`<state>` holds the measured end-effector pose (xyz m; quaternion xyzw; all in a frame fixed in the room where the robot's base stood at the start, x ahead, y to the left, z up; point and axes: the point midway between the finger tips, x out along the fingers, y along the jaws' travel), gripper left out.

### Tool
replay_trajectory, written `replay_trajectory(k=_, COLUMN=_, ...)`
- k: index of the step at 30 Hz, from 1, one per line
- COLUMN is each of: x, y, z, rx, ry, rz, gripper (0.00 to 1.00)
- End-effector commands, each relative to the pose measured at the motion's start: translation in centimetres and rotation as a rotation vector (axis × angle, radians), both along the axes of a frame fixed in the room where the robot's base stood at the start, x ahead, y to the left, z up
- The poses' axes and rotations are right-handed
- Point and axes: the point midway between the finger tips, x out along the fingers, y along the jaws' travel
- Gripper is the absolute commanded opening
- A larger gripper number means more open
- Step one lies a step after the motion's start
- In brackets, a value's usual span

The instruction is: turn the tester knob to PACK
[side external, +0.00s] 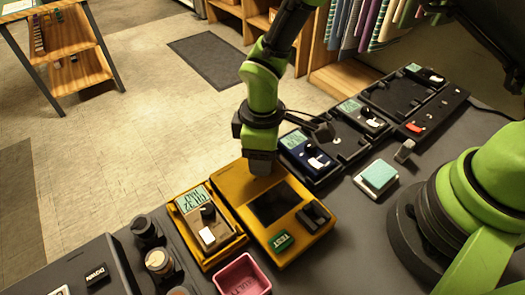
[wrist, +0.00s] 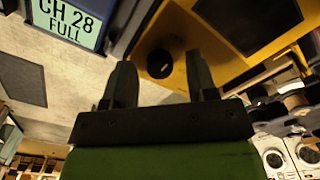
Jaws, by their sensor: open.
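The yellow tester (side external: 293,250) sits on the grey bench, with a dark screen (side external: 273,204), a green TEST button (side external: 282,241) and a black slotted block (side external: 313,215). My gripper (side external: 262,168) points down over the tester's far end and hides the knob there. In the wrist view the black round knob (wrist: 160,64) on the yellow panel shows between my two spread fingers. The fingers are open and hold nothing. Whether they reach down around the knob, I cannot tell. The knob's pointer and the PACK mark cannot be made out.
A pink bin (side external: 242,275) stands in front. A pale green pad (side external: 377,176) lies near my base.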

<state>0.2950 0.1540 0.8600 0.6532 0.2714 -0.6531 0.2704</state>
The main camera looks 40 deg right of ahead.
Motion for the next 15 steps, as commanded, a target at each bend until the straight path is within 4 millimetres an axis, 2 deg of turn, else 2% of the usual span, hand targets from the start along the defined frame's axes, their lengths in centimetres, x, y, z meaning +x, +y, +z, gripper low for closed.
replay_trajectory(k=9, x=0.01, y=0.01, z=-0.30, rx=0.001, ry=-0.001, rz=-0.001, gripper=0.52)
replay_trajectory(k=15, x=0.00, y=0.00, z=-0.28, rx=0.000, ry=0.000, rz=-0.001, gripper=0.06)
